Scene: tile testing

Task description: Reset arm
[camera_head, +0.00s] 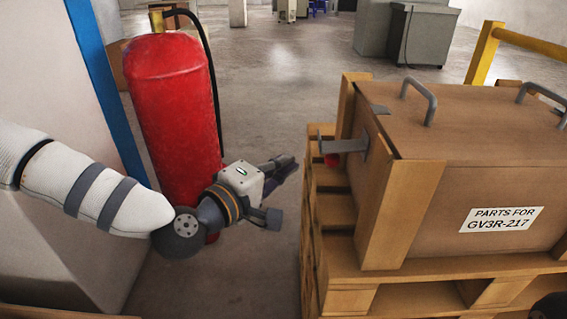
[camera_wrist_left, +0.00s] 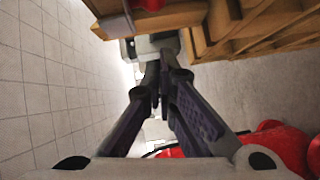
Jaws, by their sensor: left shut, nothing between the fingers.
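My left arm comes in from the left in the camera_head view, and its left gripper (camera_head: 284,168) is shut and empty. The gripper is in front of and to the right of a red fire extinguisher (camera_head: 172,115), and left of a wooden crate (camera_head: 440,190). In the left wrist view the two dark fingers (camera_wrist_left: 161,78) run close together with nothing between them.
The crate sits on wooden pallets (camera_head: 410,298) and has grey handles and a grey latch (camera_head: 350,145). A small red part (camera_head: 332,160) shows beside the latch. Grey cabinets (camera_head: 420,38) and a yellow rail (camera_head: 482,52) stand behind. Open floor (camera_head: 270,80) lies between extinguisher and crate.

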